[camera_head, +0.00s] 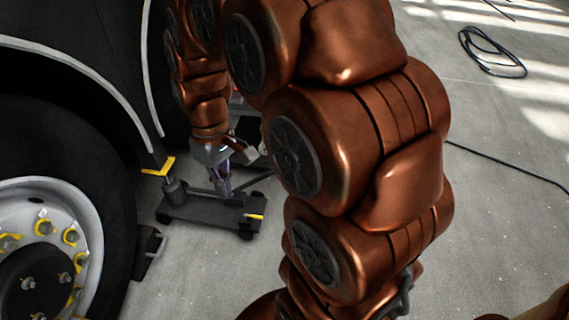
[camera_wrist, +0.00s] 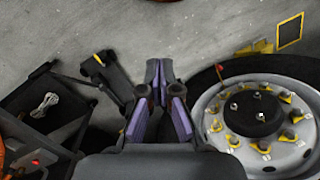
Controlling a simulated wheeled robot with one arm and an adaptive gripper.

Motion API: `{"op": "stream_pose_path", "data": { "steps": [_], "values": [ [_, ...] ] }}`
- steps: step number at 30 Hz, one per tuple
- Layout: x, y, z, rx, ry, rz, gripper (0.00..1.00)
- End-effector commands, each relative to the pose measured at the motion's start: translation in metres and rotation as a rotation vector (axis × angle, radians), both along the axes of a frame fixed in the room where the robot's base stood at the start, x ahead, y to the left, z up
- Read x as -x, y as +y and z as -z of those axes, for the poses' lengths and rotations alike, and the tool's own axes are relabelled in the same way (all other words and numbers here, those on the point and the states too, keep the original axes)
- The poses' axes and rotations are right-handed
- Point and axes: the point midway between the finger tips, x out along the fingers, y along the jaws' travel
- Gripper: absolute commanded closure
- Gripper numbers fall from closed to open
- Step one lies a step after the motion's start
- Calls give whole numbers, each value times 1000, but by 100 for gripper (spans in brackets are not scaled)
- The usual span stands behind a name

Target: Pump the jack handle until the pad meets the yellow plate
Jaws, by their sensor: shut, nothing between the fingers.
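The dark floor jack (camera_head: 232,212) sits on the floor beside the coach wheel, with a yellow mark at its right end. Its upright ram with the pad (camera_head: 172,184) stands under the yellow plate (camera_head: 159,166) at the coach's lower edge. The pad looks a little below the plate; the exact gap is too small to tell. My gripper (camera_head: 223,187) is shut and empty, pointing down over the jack's middle. The wrist view shows its purple fingers (camera_wrist: 159,72) next to part of the jack (camera_wrist: 112,76). I cannot clearly make out the handle; my gripper and arm cover part of that area.
The coach wheel (camera_head: 48,215) stands left of the jack and shows at right in the wrist view. A dark chock (camera_head: 147,252) lies by the tyre. A dark cart (camera_wrist: 62,112) is left in the wrist view. A cable (camera_head: 492,55) lies on open floor.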

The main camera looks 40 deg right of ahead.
Motion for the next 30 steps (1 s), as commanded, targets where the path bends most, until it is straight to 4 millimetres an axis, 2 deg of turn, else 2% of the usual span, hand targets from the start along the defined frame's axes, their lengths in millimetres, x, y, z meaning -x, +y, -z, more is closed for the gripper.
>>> {"op": "stream_pose_path", "data": {
  "steps": [1,6,11,15,24,30],
  "values": [
    [-18,-10,11,-11,-12,-9,100],
    [-68,-43,27,-42,-59,-62,100],
    [-110,-82,47,-64,-102,-110,100],
    [-144,-120,66,-76,-144,-152,100],
    [-196,-216,119,-77,-234,-241,100],
    [-217,-286,160,-63,-287,-302,100]
  ]
}}
